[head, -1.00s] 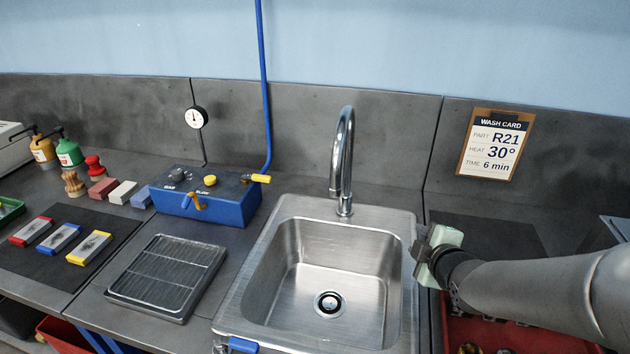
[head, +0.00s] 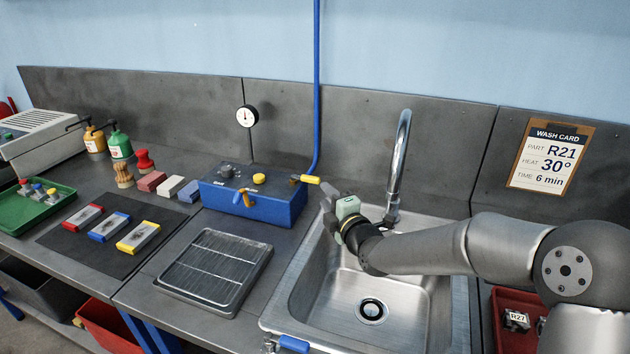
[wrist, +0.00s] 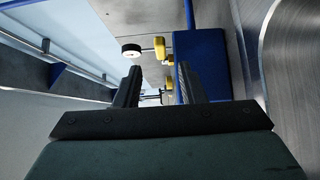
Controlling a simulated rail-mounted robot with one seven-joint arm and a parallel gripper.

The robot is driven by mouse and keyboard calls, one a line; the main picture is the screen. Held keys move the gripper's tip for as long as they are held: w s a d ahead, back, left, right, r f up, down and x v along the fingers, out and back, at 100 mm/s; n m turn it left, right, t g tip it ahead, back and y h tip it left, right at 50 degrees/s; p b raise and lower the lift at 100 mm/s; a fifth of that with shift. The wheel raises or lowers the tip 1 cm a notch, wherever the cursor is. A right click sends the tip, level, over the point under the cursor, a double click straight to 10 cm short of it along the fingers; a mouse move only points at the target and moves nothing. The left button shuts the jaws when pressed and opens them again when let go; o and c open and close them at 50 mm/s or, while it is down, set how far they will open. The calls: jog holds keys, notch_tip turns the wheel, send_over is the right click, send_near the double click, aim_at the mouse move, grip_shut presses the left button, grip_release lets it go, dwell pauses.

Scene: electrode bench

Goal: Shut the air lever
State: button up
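The blue box (head: 262,207) stands on the bench left of the sink. A yellow-handled lever (head: 309,179) sticks out to the right at its top right corner, by the foot of the blue pipe.
The steel sink (head: 310,262) and its tall tap (head: 398,160) lie close around my arm. The blue pipe (head: 316,100) rises behind the box. A gauge (head: 247,116) hangs on the splashback. A rack tray (head: 215,268) sits in front of the box.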

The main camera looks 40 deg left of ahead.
aim_at(313, 182)
jog(key=p+x, duration=0.1)
jog(key=x, duration=0.6)
jog(key=shift+a, duration=0.1)
grip_shut()
